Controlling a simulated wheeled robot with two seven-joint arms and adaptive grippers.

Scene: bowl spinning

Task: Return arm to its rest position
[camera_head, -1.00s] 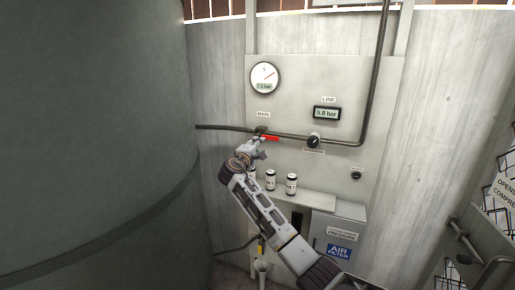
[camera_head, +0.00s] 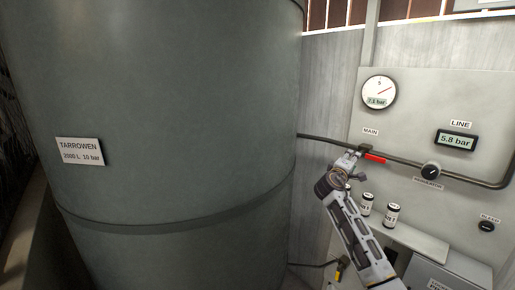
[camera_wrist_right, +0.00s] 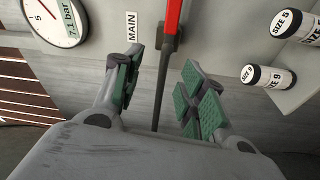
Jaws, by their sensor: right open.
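My right arm (camera_head: 357,238) reaches up from the lower right in the head view. My right gripper (camera_head: 349,160) is in front of the panel, just left of the red valve handle (camera_head: 375,158) under the MAIN label. In the right wrist view my right gripper's green-padded fingers (camera_wrist_right: 160,88) are spread apart, with nothing held between them. The red handle (camera_wrist_right: 172,18) shows beyond the gap, at the top, on a dark pipe. Whether the gripper touches the valve cannot be told. My left gripper is not in view.
A large grey tank (camera_head: 190,120) fills the left. The panel carries a round gauge (camera_head: 379,92), a LINE display (camera_head: 456,140) reading 5.8 bar and a regulator knob (camera_head: 431,171). Small labelled cans (camera_head: 392,215) stand on a shelf (camera_head: 420,240) right of my arm.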

